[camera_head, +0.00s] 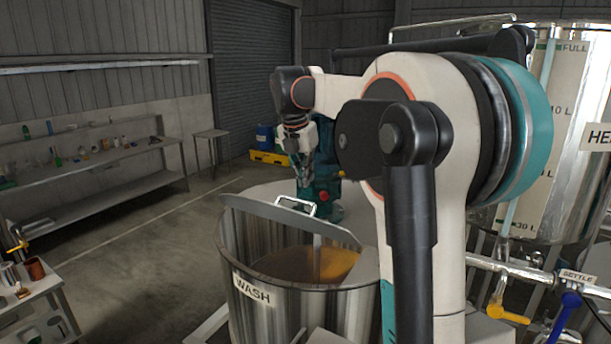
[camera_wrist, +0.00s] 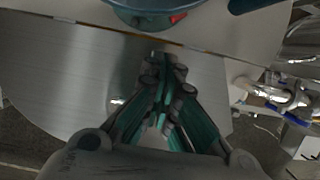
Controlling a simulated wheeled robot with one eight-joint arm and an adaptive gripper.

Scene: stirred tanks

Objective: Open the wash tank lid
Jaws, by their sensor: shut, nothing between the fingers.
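The wash tank (camera_head: 290,312) is a steel drum labelled WASH in the head view. Its mouth is uncovered at the front, and amber liquid shows inside. A curved grey metal lid (camera_head: 262,222) stands tilted up at the tank's back, with a pale bar handle (camera_head: 284,199) near its upper edge. My gripper (camera_head: 304,184) is shut and empty, just above and behind the handle; I cannot tell whether it touches. In the wrist view my gripper (camera_wrist: 166,68) points over a brushed metal plate (camera_wrist: 50,75), which seems to be the lid. The handle is not clear there.
A teal unit with a red knob (camera_head: 323,195) stands close behind the lid. A large steel tank (camera_head: 578,180) and pipes with a yellow valve handle (camera_head: 508,314) and a blue one (camera_head: 565,318) are at right. Shelves (camera_head: 90,160) line the left wall; the floor between is clear.

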